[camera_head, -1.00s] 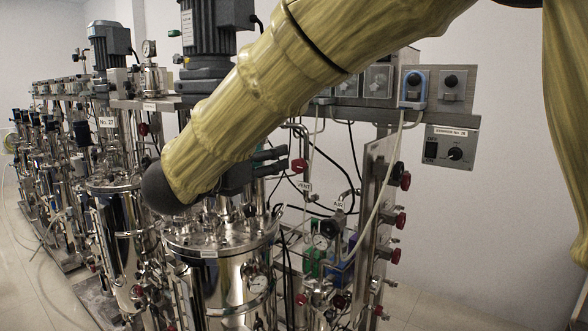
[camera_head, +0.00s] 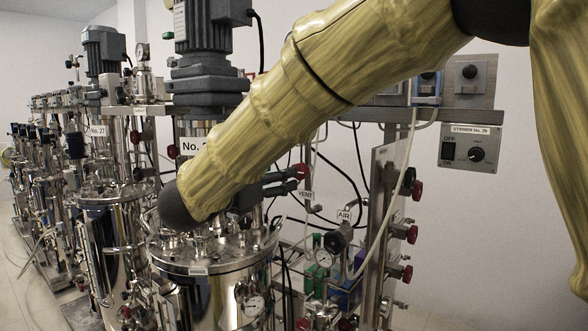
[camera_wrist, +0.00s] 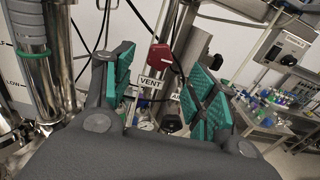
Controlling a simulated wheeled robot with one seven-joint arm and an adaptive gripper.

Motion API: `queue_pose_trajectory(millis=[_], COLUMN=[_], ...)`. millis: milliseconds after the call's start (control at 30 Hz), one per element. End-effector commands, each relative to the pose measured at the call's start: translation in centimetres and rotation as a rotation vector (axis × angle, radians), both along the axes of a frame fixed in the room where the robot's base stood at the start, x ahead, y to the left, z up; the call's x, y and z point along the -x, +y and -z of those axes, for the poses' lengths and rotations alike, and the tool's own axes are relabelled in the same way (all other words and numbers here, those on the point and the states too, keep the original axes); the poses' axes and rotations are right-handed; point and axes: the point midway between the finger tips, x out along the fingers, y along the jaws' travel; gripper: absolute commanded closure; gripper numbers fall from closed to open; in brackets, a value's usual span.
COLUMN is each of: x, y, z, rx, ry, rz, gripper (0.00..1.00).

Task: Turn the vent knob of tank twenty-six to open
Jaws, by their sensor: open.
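The red vent knob (camera_wrist: 160,57) shows in the wrist view, between and beyond my two fingertips, above a white VENT label (camera_wrist: 149,83). In the head view the knob (camera_head: 301,171) sits just right of my fingers, above the same VENT label (camera_head: 306,196). My gripper (camera_wrist: 158,80) is open, with green pads on both fingers and nothing between them. In the head view my dark gripper (camera_head: 283,181) points right toward the knob, close to it. I cannot tell whether a finger touches it. The tank (camera_head: 215,262) stands below my arm; its number plate (camera_head: 196,146) is partly hidden by the arm.
An AIR label (camera_head: 344,215) and a gauge (camera_head: 323,258) are right of the vent line. Several red knobs (camera_head: 411,234) line a steel panel at right. Hoses and pipes crowd the knob. The floor at lower right is clear.

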Motion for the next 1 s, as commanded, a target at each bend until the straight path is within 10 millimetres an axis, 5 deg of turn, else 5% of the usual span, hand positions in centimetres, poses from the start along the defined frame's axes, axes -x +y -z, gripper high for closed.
queue_pose_trajectory(millis=[400,867,1000], x=[-4.8,-5.7,-5.7], y=[-3.5,-4.1,-4.1], z=[-0.2,0.0,0.0], rx=[0.0,0.0,0.0], ry=[0.0,0.0,0.0], rz=[0.0,-0.001,-0.001], gripper=[0.43,0.43,0.65])
